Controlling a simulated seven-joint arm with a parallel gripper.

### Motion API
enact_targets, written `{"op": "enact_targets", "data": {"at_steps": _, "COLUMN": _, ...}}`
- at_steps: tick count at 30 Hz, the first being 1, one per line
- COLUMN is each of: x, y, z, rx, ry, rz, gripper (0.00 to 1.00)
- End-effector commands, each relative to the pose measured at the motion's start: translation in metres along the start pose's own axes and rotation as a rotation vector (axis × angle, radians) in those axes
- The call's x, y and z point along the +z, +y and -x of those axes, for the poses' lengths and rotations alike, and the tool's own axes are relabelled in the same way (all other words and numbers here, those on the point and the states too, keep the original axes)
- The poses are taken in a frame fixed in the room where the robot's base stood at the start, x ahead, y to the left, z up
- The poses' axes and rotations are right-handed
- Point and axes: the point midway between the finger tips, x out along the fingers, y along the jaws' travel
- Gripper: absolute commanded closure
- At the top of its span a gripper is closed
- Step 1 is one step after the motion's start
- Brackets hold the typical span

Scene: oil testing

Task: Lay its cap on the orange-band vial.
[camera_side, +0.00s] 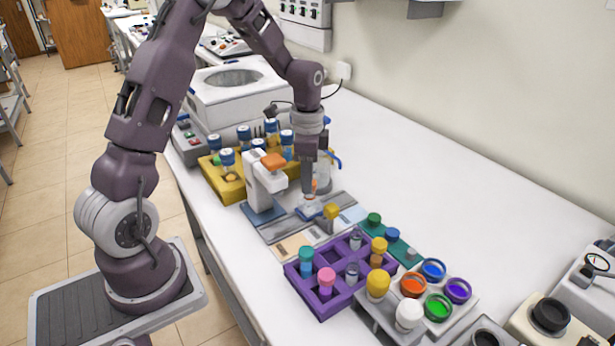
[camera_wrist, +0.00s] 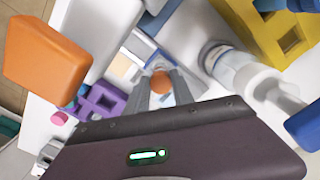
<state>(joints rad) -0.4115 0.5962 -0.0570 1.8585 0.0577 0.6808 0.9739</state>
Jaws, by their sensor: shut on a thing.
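My gripper (camera_side: 309,192) points down over the grey and blue work plate, beside the white press. It is shut on a small round orange thing, which looks like the orange cap (camera_wrist: 159,86), between its two fingertips in the wrist view. A bit of orange also shows at the fingers in the side view. I cannot make out the orange-band vial for certain; the fingers hide what lies right under them. Uncapped clear vials (camera_side: 352,273) stand in the purple rack (camera_side: 318,308), but I see no orange band on them.
The white press (camera_side: 262,182) with an orange head (camera_side: 273,161) stands close left of my gripper. The yellow rack (camera_side: 232,191) with blue-capped bottles is behind it. Round coloured pots (camera_side: 433,270) stand at front right. The table right of my gripper is clear.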

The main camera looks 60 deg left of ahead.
Motion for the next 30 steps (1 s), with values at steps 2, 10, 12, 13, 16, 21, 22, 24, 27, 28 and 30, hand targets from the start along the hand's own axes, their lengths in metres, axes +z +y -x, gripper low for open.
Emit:
{"op": "enact_targets", "data": {"at_steps": 2, "x": -0.0001, "y": 0.0001, "z": 0.0, "rx": 0.0, "ry": 0.0, "rz": -0.001, "gripper": 1.0}}
{"op": "enact_targets", "data": {"at_steps": 10, "x": -0.0001, "y": 0.0001, "z": 0.0, "rx": 0.0, "ry": 0.0, "rz": -0.001, "gripper": 0.46}}
{"op": "enact_targets", "data": {"at_steps": 12, "x": -0.0001, "y": 0.0001, "z": 0.0, "rx": 0.0, "ry": 0.0, "rz": -0.001, "gripper": 0.46}}
{"op": "enact_targets", "data": {"at_steps": 13, "x": -0.0001, "y": 0.0001, "z": 0.0, "rx": 0.0, "ry": 0.0, "rz": -0.001, "gripper": 0.46}}
{"op": "enact_targets", "data": {"at_steps": 16, "x": -0.0001, "y": 0.0001, "z": 0.0, "rx": 0.0, "ry": 0.0, "rz": -0.001, "gripper": 0.42}}
{"op": "enact_targets", "data": {"at_steps": 21, "x": -0.0001, "y": 0.0002, "z": 0.0, "rx": 0.0, "ry": 0.0, "rz": -0.001, "gripper": 0.31}}
{"op": "enact_targets", "data": {"at_steps": 22, "x": -0.0001, "y": 0.0002, "z": 0.0, "rx": 0.0, "ry": 0.0, "rz": -0.001, "gripper": 0.31}}
{"op": "enact_targets", "data": {"at_steps": 24, "x": -0.0001, "y": 0.0002, "z": 0.0, "rx": 0.0, "ry": 0.0, "rz": -0.001, "gripper": 0.31}}
{"op": "enact_targets", "data": {"at_steps": 27, "x": -0.0002, "y": 0.0, "z": 0.0012, "rx": -0.001, "ry": 0.0, "rz": -0.001, "gripper": 0.31}}
{"op": "enact_targets", "data": {"at_steps": 28, "x": -0.0003, "y": -0.0002, "z": 0.0027, "rx": -0.001, "ry": 0.0, "rz": -0.001, "gripper": 0.31}}
{"op": "enact_targets", "data": {"at_steps": 30, "x": -0.0002, "y": -0.0003, "z": 0.0082, "rx": -0.002, "ry": 0.001, "rz": -0.001, "gripper": 0.31}}
